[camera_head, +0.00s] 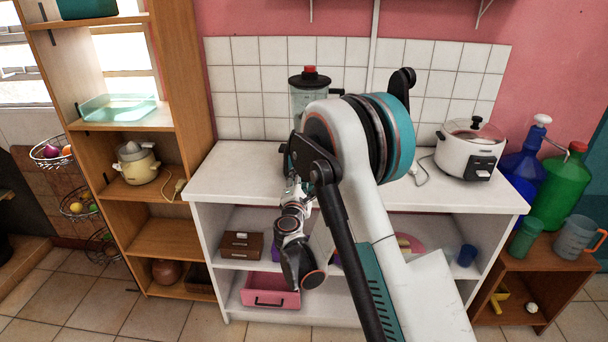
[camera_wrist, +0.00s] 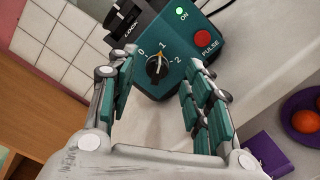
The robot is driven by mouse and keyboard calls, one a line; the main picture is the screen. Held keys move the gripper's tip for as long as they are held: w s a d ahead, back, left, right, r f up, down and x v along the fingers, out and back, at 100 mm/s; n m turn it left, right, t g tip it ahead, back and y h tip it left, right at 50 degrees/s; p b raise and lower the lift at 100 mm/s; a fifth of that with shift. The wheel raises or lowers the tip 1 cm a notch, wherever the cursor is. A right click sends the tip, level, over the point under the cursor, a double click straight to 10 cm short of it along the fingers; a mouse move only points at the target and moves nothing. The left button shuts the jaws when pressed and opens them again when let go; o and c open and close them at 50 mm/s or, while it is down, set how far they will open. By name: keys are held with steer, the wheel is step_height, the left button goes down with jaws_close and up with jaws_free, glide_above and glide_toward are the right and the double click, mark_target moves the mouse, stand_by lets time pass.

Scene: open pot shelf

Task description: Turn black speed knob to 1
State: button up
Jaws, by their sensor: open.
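The black speed knob (camera_wrist: 157,67) is on the teal blender base (camera_wrist: 190,77) in the wrist view, with marks 0, 1 and 2 around it. Its pale and orange pointer points about at the 1. A green ON light (camera_wrist: 182,14) glows and a red PULSE button (camera_wrist: 202,38) sits to the right. My gripper (camera_wrist: 160,76) is open, with one finger on each side of the knob and a visible gap to it. In the head view the blender jar (camera_head: 304,98) with its black lid shows on the counter; my arm hides the base and knob.
The white counter (camera_head: 235,172) is clear on its left. A rice cooker (camera_head: 462,155) stands at its right. A tiled wall (camera_head: 262,70) is behind. A wooden shelf (camera_head: 185,80) stands left. A purple bowl of oranges (camera_wrist: 303,146) shows at right in the wrist view.

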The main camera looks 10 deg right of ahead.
steer(key=v, duration=0.7)
steer(key=shift+s, duration=0.35)
steer(key=shift+a, duration=0.1)
steer(key=s+d+r+m+g, duration=0.6)
steer(key=s+d+r+m, duration=0.2)
steer(key=s+r+m, duration=0.3)
steer(key=s+a+f+m+g+y, duration=0.1)
steer(key=s+a+m+y, duration=0.1)
steer(key=s, duration=1)
steer(key=s+a+m+g+y, duration=0.2)
steer(key=s+m, duration=0.4)
steer(key=s, duration=0.7)
steer(key=a+y, duration=0.1)
steer(key=y, duration=0.1)
steer(key=shift+f+m+g+y, duration=0.3)
steer(key=shift+f+y, duration=0.05)
steer(key=shift+y, duration=0.05)
stand_by(2.7)
